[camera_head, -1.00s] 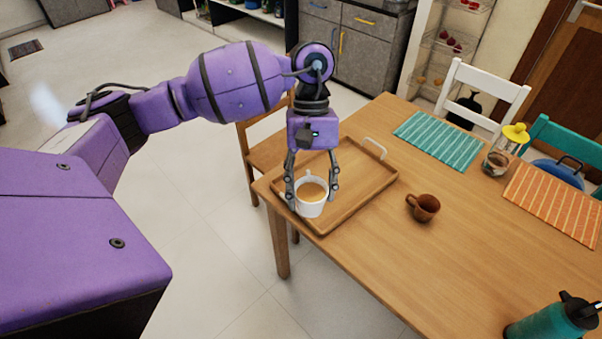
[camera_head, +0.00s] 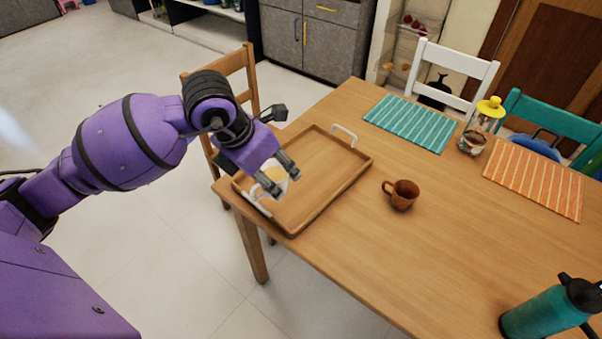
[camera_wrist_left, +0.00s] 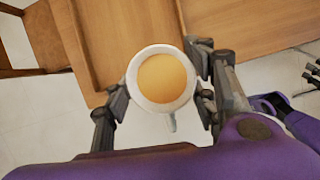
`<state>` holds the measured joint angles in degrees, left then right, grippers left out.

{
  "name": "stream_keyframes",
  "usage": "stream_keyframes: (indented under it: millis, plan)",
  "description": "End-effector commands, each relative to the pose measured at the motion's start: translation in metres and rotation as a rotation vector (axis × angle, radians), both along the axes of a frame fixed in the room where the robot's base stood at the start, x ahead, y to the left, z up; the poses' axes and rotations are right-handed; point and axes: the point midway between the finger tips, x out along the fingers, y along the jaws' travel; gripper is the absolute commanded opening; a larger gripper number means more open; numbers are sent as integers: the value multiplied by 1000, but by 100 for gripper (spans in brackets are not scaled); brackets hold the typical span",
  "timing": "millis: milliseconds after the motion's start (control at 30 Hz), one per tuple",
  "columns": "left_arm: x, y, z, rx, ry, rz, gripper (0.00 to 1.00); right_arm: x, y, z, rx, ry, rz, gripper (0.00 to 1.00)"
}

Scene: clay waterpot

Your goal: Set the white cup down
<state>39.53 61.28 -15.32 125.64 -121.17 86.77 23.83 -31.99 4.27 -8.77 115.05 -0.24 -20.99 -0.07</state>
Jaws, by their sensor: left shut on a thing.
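The white cup (camera_head: 275,177) holds tan liquid. In the head view it is at the left end of the wooden tray (camera_head: 318,207), partly hidden by my gripper. My left gripper (camera_head: 282,179) comes in from the left and is shut on it. In the left wrist view the cup (camera_wrist_left: 162,106) sits between both fingers (camera_wrist_left: 160,98), its handle towards the bottom. I cannot tell whether its base touches the tray.
A brown clay cup (camera_head: 401,195) stands right of the tray. The tray's middle and right are empty.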

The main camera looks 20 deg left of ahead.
Motion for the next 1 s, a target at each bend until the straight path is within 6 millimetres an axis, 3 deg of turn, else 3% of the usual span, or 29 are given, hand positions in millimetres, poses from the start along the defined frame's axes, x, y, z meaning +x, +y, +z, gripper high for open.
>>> stream_keyframes:
  millis: [367,533,700,867,1000]
  plan:
    - [79,23,-33,-4,0,17,21,1,0,5,0,-3,0,32]
    - [106,32,-67,-3,4,14,21,-5,-1,2,0,8,-2,32]
    - [123,37,-87,-3,3,11,21,-10,-1,-1,-1,19,-3,32]
    - [130,39,-94,-1,1,11,21,-11,-1,-2,-2,21,-2,32]
    - [132,40,-112,-3,5,11,21,-11,-1,-2,-1,20,-1,32]
